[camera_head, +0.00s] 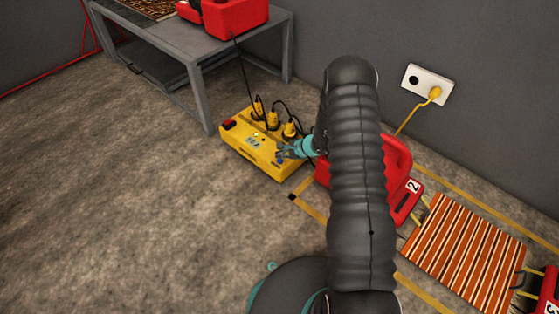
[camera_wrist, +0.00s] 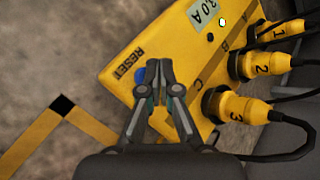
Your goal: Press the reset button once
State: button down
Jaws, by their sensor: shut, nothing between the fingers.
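The yellow power box (camera_head: 250,152) sits on the floor beside the grey table, with several yellow plugs in its top. In the wrist view the box (camera_wrist: 170,40) carries the printed word RESET, and a blue reset button (camera_wrist: 140,76) shows beside that word, partly hidden by my fingers. In the head view, blue also shows near my fingertips (camera_head: 281,155), at the box's near right end. My gripper (camera_wrist: 158,66) is shut and empty, its fingertips over the box just right of the button. I cannot tell whether they touch the box.
Plugs 1 (camera_wrist: 280,32), 2 (camera_wrist: 255,65) and 3 (camera_wrist: 235,106) with black cables stand close to my fingers. A grey table (camera_head: 195,50) is behind the box. Red stands and a striped rug (camera_head: 465,250) lie to the right, below a wall socket (camera_head: 427,85). Left floor is clear.

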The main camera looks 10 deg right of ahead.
aim_at(281, 161)
jog(key=shift+r+p, duration=0.75)
jog(key=shift+r, duration=1.65)
jog(key=shift+s+a, duration=0.1)
jog(key=s+a+r+n+g+y, duration=0.1)
jog(key=s+a+r+n+g, duration=0.1)
jog(key=s, duration=0.4)
jog(key=s+a+r+n+g, duration=0.1)
jog(key=s+r+n+g, duration=0.15)
jog(key=s, duration=0.25)
jog(key=s+d+r+n+t+h+p, duration=0.1)
jog(key=s+r+n, duration=0.3)
jog(key=s+r, duration=0.5)
jog(key=s+r+n+t+h+p, duration=0.1)
jog(key=s+r+n+h, duration=0.3)
jog(key=s+r, duration=0.6)
jog(key=s+d+r+n+t+h+p, duration=0.1)
jog(key=s+r+n, duration=0.4)
jog(key=r, duration=1.9)
jog(key=s+t+h+p, duration=0.1)
jog(key=s+p, duration=0.1)
jog(key=s, duration=0.2)
jog(key=shift+s+d+h, duration=0.35)
jog(key=shift+s+h, duration=0.05)
